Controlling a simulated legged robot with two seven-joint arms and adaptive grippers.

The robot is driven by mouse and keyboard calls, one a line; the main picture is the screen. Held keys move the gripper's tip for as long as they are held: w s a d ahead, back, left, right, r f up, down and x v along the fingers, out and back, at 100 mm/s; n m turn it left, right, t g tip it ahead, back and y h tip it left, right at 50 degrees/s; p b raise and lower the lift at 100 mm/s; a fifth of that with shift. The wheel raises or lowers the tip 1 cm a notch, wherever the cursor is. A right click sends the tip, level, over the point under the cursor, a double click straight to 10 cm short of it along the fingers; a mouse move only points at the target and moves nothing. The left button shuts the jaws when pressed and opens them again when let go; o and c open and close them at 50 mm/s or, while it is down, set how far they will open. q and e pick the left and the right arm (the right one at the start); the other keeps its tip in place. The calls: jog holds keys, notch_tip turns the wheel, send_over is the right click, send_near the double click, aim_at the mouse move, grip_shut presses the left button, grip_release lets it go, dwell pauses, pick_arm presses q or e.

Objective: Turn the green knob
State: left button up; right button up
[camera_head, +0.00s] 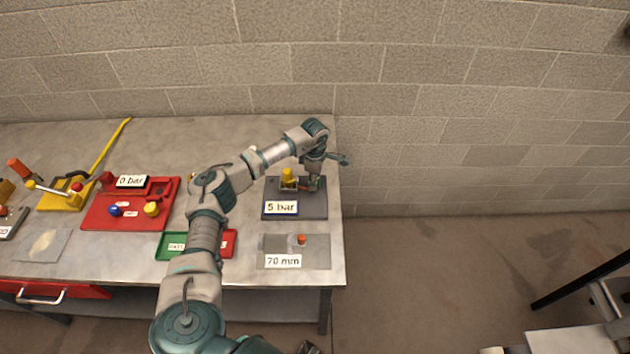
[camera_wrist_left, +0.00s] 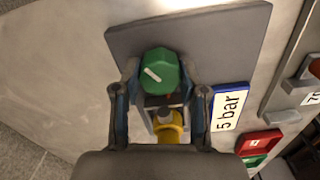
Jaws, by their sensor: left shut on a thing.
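The green knob (camera_wrist_left: 160,72) has a white mark line and sits on a dark grey plate (camera_wrist_left: 222,30) beside a yellow part (camera_wrist_left: 168,127). In the left wrist view my left gripper (camera_wrist_left: 160,80) has one finger on each side of the knob and is shut on it. In the head view my left gripper (camera_head: 313,180) is over the right side of the grey plate (camera_head: 295,211), and it mostly hides the knob. The plate carries a "5 bar" label (camera_head: 281,207). The right gripper cannot be made out.
A "70 mm" plate (camera_head: 318,255) lies in front. Red and green trays (camera_head: 170,246) are partly behind my arm. A red "0 bar" board (camera_head: 98,213) and a yellow lever device (camera_head: 55,200) stand left. A block wall (camera_head: 400,70) is behind.

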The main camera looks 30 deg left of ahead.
pick_arm(q)
jog(key=shift+w+r+m, duration=0.15)
jog(key=shift+r+m, duration=0.1)
jog(key=shift+m, duration=0.15)
pick_arm(e)
jog(key=shift+w+r, duration=0.15)
jog(key=shift+w, duration=0.9)
jog(key=shift+s+d, duration=0.1)
jog(key=shift+s, duration=0.1)
pick_arm(q)
jog(key=o, duration=0.9)
jog(key=shift+a, duration=0.1)
jog(key=shift+o, duration=1.2)
jog(key=shift+f, duration=0.15)
pick_arm(e)
jog(key=shift+s, duration=0.1)
pick_arm(q)
notch_tip(320, 180, up, 12)
jog(key=shift+f, duration=0.1)
